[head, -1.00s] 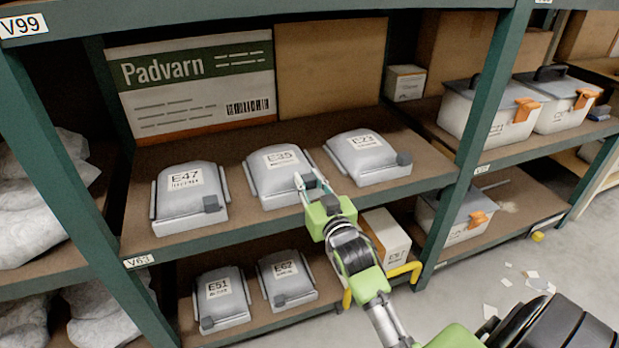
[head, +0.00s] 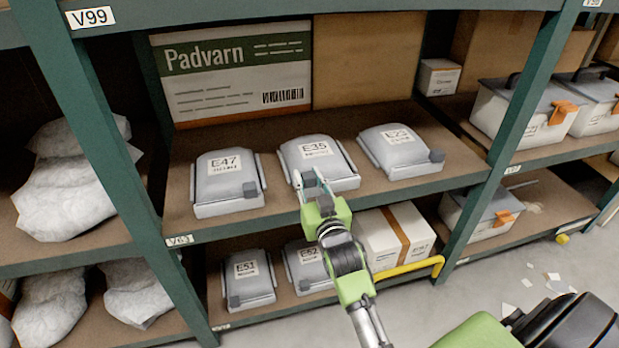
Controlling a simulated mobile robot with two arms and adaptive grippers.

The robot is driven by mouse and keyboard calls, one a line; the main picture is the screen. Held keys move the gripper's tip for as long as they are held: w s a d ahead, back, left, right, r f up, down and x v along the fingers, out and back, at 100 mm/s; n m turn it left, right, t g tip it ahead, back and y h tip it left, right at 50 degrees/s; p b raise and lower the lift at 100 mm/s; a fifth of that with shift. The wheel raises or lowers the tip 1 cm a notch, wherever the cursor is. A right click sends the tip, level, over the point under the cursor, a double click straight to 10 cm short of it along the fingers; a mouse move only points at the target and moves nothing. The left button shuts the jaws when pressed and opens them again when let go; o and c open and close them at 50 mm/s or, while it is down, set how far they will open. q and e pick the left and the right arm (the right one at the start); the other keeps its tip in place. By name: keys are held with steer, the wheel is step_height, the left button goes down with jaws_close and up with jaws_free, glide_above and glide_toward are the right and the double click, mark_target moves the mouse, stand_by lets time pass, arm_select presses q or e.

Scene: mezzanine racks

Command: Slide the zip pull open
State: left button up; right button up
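The grey pouch E35 (head: 325,172) lies on the upper shelf between pouch E47 (head: 228,187) and pouch E23 (head: 400,150). Those two neighbours each have a dark grey pull block at the front right corner. My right gripper (head: 308,180) is at the front left corner of E35, fingers on either side of its zip pull, which is mostly hidden between them. No block shows at E35's front right corner. The fingers appear closed on the pull. My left gripper is not in view.
A yellow rail (head: 410,267) runs near my arm. Green rack posts (head: 490,180) bound the bay. Lidded bins (head: 530,110) stand to the right.

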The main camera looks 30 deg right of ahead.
steer(key=shift+o, duration=1)
steer(key=shift+s, duration=0.1)
steer(key=shift+s+a+f, duration=0.1)
steer(key=shift+s, duration=0.25)
steer(key=v, duration=1.1)
steer(key=shift+a, duration=0.1)
